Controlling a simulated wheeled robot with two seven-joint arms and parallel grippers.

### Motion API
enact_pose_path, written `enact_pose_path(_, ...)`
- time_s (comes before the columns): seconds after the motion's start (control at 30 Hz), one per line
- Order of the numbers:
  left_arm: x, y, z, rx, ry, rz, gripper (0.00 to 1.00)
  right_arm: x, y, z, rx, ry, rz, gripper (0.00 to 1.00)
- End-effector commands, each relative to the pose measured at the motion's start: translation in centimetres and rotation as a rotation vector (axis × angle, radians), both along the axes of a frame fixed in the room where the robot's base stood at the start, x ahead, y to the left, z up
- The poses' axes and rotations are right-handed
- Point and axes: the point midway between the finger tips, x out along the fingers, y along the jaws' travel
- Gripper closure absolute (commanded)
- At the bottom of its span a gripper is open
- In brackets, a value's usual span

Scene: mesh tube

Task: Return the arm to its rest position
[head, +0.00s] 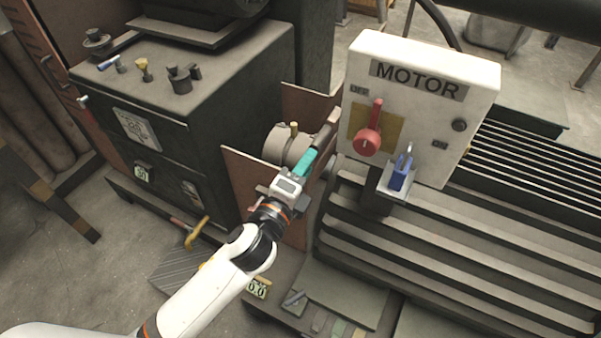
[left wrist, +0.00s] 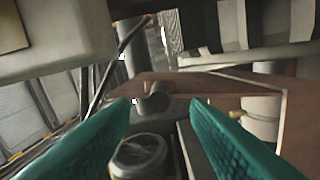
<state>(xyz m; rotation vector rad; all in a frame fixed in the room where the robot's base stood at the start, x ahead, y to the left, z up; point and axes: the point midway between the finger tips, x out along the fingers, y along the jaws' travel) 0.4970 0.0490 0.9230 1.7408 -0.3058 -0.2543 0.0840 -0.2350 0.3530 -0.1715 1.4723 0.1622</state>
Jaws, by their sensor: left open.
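My left arm reaches in from the lower left of the head view. My left gripper (head: 308,160) has teal fingers and is in front of the lathe's round chuck part (head: 287,145), left of the white MOTOR box (head: 425,95). In the left wrist view the two teal fingers (left wrist: 160,125) are spread apart with nothing held between them. A dark round part with a pale ring (left wrist: 138,155) shows beyond and between them. My right gripper does not show.
The MOTOR box carries a red lever (head: 368,135). A dark cabinet (head: 180,110) with tools on top stands at the left. Brown panels (head: 245,185) flank the chuck. Open floor (head: 60,275) lies at lower left.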

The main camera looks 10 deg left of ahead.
Motion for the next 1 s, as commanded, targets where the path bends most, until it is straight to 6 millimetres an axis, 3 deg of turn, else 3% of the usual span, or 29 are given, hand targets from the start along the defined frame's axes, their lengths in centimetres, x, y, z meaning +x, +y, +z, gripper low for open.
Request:
enact_pose_path(0.2, -1.6, 0.6, 0.0, 0.001, -0.001, 0.001, 0.57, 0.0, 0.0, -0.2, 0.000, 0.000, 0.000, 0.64)
enact_pose_path(0.77, -1.6, 0.7, -0.4, -0.002, 0.009, 0.002, 0.57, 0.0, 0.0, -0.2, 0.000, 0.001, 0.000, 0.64)
enact_pose_path(0.87, -1.0, 1.1, -2.8, -0.024, 0.069, 0.015, 0.57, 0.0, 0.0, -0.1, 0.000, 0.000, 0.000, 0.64)
enact_pose_path(0.97, -0.3, 2.1, -8.0, -0.079, 0.202, 0.050, 0.57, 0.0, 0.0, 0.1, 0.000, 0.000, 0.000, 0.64)
enact_pose_path(1.0, -0.2, 2.7, -10.7, -0.111, 0.270, 0.071, 0.57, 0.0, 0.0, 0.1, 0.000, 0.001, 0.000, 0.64)
